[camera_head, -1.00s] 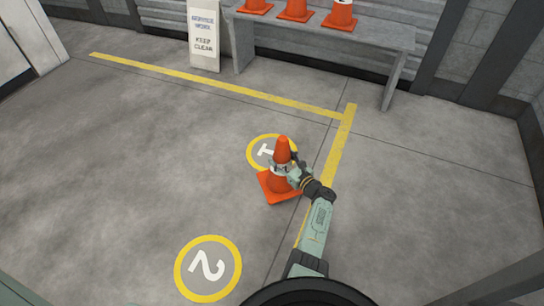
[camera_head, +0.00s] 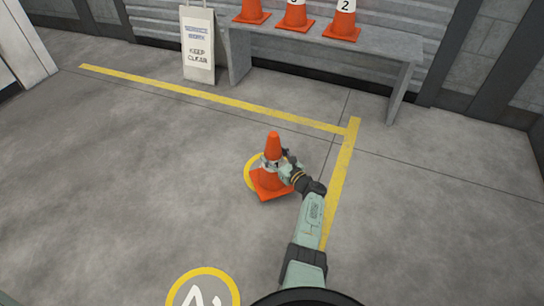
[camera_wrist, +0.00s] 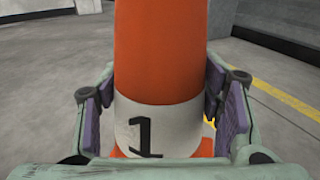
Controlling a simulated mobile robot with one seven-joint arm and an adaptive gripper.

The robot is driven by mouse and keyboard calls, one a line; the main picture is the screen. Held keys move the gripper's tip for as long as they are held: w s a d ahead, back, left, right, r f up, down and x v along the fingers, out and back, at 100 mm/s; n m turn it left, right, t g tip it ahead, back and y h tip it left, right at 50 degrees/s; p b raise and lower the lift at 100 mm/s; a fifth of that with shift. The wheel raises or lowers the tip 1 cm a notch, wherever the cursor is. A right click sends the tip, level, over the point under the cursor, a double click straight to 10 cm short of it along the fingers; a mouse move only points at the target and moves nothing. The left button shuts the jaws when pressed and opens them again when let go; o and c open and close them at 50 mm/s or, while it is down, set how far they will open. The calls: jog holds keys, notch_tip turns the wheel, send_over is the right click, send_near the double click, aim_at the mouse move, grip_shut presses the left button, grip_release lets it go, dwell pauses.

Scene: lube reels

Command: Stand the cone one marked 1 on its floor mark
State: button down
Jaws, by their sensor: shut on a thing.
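The orange cone one (camera_head: 273,146) has a white band with a black 1, which reads clearly in the wrist view (camera_wrist: 145,130). My gripper (camera_head: 279,164) is shut around the cone at its white band, with purple pads on both sides. The cone looks about upright. Its square base overlaps floor mark 1 (camera_head: 249,172) in the head view and hides most of it; the yellow ring shows at the left and upper left. I cannot tell whether the base touches the floor.
Floor mark 2 (camera_head: 203,273) lies at the bottom, cut by the frame. A grey bench (camera_head: 375,48) at the back holds several orange cones (camera_head: 343,22). A white sign (camera_head: 198,45) stands to its left. Yellow floor lines (camera_head: 341,180) run behind and right. Floor at left is clear.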

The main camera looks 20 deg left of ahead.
jog(key=shift+w+a, duration=0.3)
jog(key=shift+w, duration=0.15)
jog(key=shift+f+b, duration=1.65)
jog(key=shift+f, duration=0.15)
jog(key=shift+c, duration=2.3)
grip_release()
